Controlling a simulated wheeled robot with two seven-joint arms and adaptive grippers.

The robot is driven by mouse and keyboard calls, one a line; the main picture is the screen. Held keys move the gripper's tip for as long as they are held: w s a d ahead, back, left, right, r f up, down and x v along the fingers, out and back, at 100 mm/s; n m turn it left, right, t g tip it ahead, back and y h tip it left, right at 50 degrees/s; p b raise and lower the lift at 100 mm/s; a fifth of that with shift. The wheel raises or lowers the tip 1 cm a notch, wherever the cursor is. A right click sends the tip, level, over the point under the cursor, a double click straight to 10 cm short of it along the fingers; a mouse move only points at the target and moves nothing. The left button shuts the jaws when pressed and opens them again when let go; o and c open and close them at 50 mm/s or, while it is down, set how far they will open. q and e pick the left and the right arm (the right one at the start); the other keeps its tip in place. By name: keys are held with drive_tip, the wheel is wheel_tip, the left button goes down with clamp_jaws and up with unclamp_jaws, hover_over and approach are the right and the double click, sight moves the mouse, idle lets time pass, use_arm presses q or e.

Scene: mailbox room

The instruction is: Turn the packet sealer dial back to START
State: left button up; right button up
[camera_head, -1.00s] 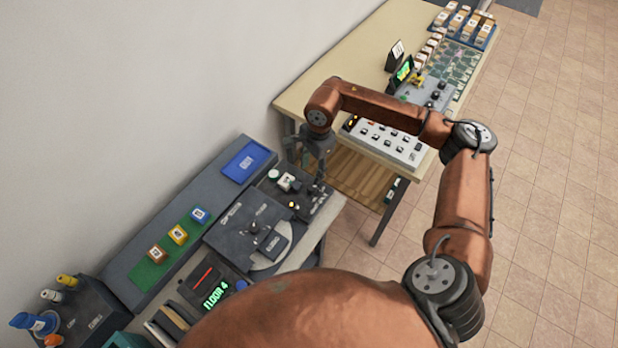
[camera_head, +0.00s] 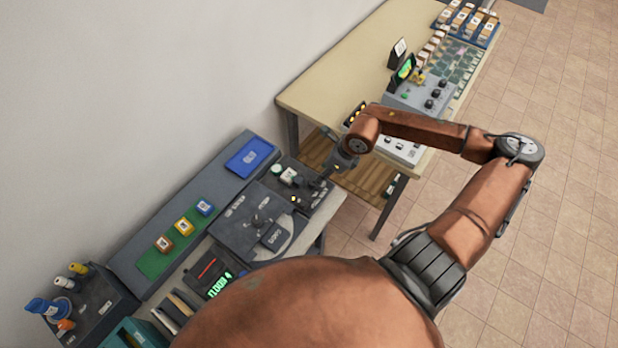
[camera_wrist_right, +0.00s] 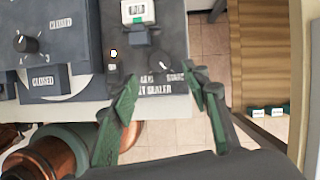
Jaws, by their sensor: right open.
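The packet sealer (camera_wrist_right: 172,40) is a dark panel on the bench, and it also shows in the head view (camera_head: 318,198). Its round dial (camera_wrist_right: 159,62) is dark with a pale pointer mark that seems to slant toward the lower right, the side of the START label. In the head view my gripper hides the dial. My right gripper (camera_wrist_right: 161,84) is open in the wrist view, its green-padded fingers on either side of the dial's lower edge. I cannot tell whether they touch it. In the head view the right gripper (camera_head: 322,180) reaches the sealer from the right. My left gripper is out of view.
A grey unit with a knob (camera_wrist_right: 26,43) and CLOSED labels adjoins the sealer on the left. A lit yellow lamp (camera_wrist_right: 113,53) and a white-green block (camera_wrist_right: 137,12) are on the sealer. A wooden shelf (camera_wrist_right: 265,50) lies right, past a floor gap. A beige table (camera_head: 330,85) stands beyond.

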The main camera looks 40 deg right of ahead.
drive_tip(key=shift+x, duration=3.95)
drive_tip(key=shift+c, duration=0.5)
drive_tip(key=c, duration=1.1)
drive_tip(key=shift+o, duration=0.2)
drive_tip(key=shift+d+f+n+b, duration=0.15)
drive_tip(key=shift+n+b, duration=0.45)
drive_tip(key=shift+b, duration=0.3)
drive_tip(key=shift+n+g+y+b, duration=0.3)
drive_tip(key=shift+n+y+b, duration=0.15)
drive_tip(key=shift+n, duration=0.25)
drive_tip(key=shift+r, duration=0.2)
drive_tip(key=o, duration=1.2)
drive_tip(key=shift+c, duration=0.2)
